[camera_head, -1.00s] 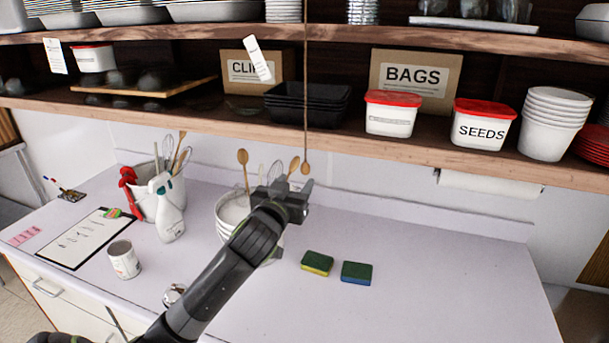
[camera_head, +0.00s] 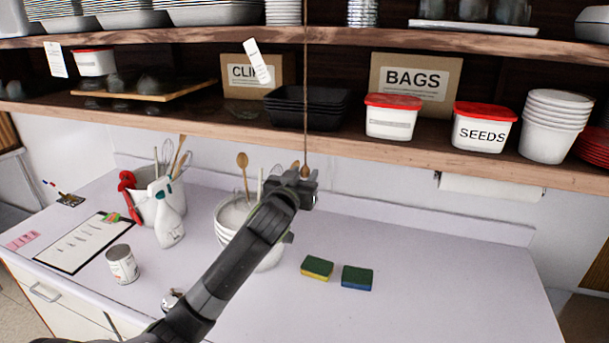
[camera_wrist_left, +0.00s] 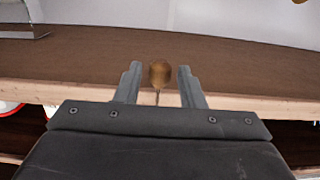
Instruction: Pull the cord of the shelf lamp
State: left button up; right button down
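The lamp cord (camera_head: 305,90) hangs straight down in front of the shelves, with a small wooden knob (camera_head: 305,172) at its lower end. The lamp itself is out of view. My left gripper (camera_head: 301,182) is at the knob, just below the lower shelf edge. In the left wrist view the left gripper (camera_wrist_left: 160,80) is open, with one finger on each side of the knob (camera_wrist_left: 159,74). A gap shows between the knob and each finger. My right gripper is not in view.
The lower shelf (camera_head: 420,152) runs just above the gripper, holding black trays (camera_head: 305,108) and red-lidded tubs. Stacked white bowls (camera_head: 228,222), a spray bottle (camera_head: 167,215), a can (camera_head: 122,264) and two sponges (camera_head: 356,277) stand on the counter. The counter's right side is clear.

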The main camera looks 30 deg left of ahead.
pick_arm(q)
jog(key=c, duration=0.5)
jog(key=shift+f, duration=0.1)
jog(key=shift+c, duration=0.2)
jog(key=shift+f, duration=0.15)
dwell(0.5)
jog(key=o, duration=1)
